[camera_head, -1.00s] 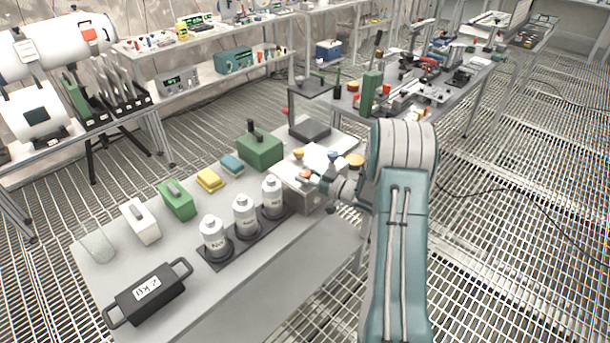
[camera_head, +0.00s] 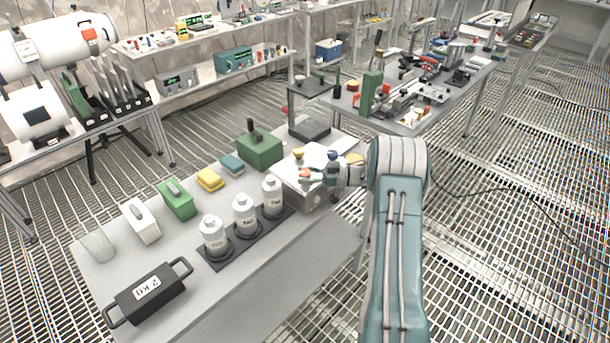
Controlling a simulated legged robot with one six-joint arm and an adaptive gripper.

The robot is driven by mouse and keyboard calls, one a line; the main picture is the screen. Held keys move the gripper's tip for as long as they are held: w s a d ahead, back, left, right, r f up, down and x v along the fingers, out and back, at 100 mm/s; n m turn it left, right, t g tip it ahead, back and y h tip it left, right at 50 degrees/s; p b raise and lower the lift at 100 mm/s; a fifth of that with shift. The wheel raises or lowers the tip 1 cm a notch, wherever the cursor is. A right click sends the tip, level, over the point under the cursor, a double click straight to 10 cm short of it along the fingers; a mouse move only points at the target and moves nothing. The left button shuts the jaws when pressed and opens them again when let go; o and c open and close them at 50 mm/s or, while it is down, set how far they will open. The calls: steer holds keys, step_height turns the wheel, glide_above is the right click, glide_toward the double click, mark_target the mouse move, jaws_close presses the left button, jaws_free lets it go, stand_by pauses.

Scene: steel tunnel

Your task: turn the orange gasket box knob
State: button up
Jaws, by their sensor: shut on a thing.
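The gasket box (camera_head: 308,199) is a pale, low box near the right end of the near bench. The orange knob (camera_head: 304,173) sits on its top, and a yellow knob (camera_head: 298,153) stands farther back on the same top. My gripper (camera_head: 313,175) reaches in from the right, low over the box top. It is shut on the orange knob, whose right side it partly hides. The fingers are small and hard to make out at this distance.
White bottles (camera_head: 245,216) stand in a dark rack left of the box. A green box (camera_head: 260,150) and a dark stand (camera_head: 310,128) are behind it. A black 2 kg weight (camera_head: 150,292) lies at the front left. Another crowded bench (camera_head: 425,118) is behind my arm.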

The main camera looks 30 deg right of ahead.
steer(key=shift+w, duration=0.1)
steer(key=o, duration=1.2)
steer(key=v, duration=1.2)
